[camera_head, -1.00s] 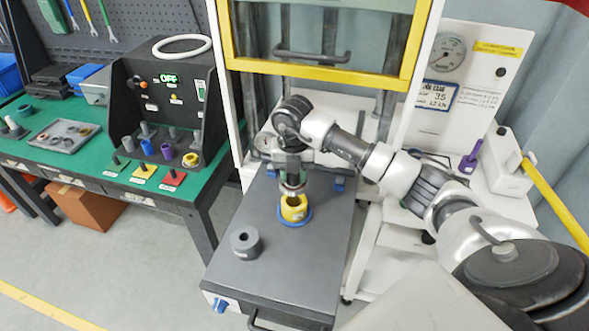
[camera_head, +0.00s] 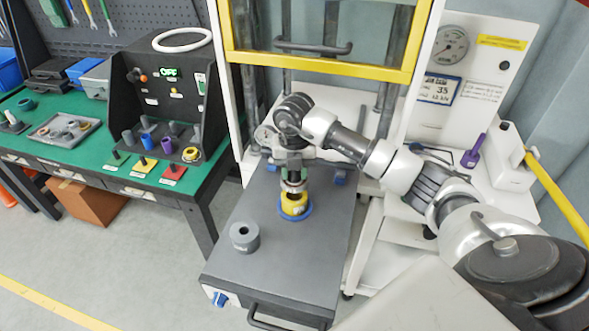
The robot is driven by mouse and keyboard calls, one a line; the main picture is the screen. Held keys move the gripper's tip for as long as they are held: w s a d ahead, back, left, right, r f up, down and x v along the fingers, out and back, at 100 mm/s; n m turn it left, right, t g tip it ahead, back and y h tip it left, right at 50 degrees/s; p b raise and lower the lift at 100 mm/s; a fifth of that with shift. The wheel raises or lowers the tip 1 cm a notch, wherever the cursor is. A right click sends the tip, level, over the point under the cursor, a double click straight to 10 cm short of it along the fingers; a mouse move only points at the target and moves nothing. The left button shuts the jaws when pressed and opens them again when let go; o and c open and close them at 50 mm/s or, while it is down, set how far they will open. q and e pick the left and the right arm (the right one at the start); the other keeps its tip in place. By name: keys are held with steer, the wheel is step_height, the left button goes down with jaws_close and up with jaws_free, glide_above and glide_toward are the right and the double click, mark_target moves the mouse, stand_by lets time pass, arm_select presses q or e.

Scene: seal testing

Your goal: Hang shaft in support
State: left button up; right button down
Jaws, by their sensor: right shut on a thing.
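My right gripper (camera_head: 293,181) points down over the grey bench top. It is shut on a small metallic piece, probably the shaft, mostly hidden by the fingers. Directly below is a yellow cylindrical part (camera_head: 294,207) in a blue ring (camera_head: 283,212) on the bench. The held piece meets the top of the yellow part; I cannot tell how deep it sits inside. I cannot make out with certainty which part is the support. My left gripper is not in view.
A grey ring-shaped block (camera_head: 244,238) stands on the grey bench (camera_head: 290,265), left of the yellow part. The white press frame with its yellow-edged guard (camera_head: 320,67) stands behind. A green table (camera_head: 60,157) with parts is at left. A purple tool (camera_head: 473,153) stands at right.

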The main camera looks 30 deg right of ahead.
mark_target(295, 183)
stand_by(0.3)
steer(key=shift+f+b, duration=1.5)
steer(key=shift+f, duration=0.4)
steer(key=shift+f, duration=0.25)
steer(key=c, duration=1.1)
jaws_free()
steer(key=o, duration=0.6)
steer(key=shift+f, duration=0.1)
